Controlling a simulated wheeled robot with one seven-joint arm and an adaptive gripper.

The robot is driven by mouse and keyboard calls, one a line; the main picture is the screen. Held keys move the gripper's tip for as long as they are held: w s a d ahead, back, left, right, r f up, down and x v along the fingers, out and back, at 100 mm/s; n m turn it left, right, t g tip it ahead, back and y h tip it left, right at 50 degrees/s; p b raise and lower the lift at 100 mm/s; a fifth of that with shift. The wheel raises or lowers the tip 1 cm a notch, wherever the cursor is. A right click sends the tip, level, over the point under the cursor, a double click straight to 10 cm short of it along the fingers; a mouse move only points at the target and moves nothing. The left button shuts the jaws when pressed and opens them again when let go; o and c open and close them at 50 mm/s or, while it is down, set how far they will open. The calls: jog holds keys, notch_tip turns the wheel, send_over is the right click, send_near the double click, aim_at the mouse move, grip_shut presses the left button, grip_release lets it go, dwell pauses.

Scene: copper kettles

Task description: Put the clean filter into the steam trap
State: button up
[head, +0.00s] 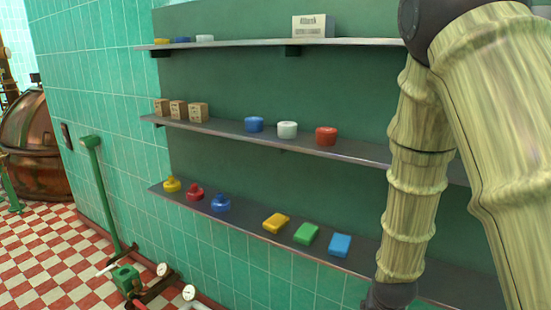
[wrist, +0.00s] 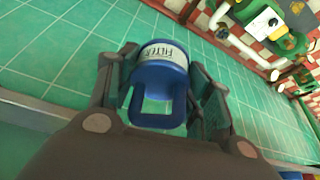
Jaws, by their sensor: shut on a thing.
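My gripper (wrist: 163,75) is shut on a blue filter (wrist: 176,85) in the wrist view. The filter has a white label with dark lettering and a squared, handle-like loop facing the palm. A finger lies along each side of it. It is held in front of green tiles. Green fittings (wrist: 295,43) on white pipework are at the top right of that view, apart from the filter; I cannot tell which part is the steam trap. In the head view a green fitting (head: 125,279) with gauges stands low at the left. My gripper is outside the head view.
Three wall shelves (head: 350,150) hold coloured tins, boxes and blocks; my arm crosses in front of their right part. A green post (head: 98,190) stands by the tiled wall. A copper kettle (head: 32,150) is far left. The checkered floor (head: 50,250) is largely clear.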

jog(key=a+f+n+y, duration=0.1)
jog(key=a+f+n, duration=0.3)
jog(key=a+f, duration=0.4)
notch_tip(320, 180, down, 2)
jog(key=shift+s+a+f+y, duration=0.15)
jog(key=shift+s+a+y, duration=0.15)
jog(key=shift+a, duration=0.1)
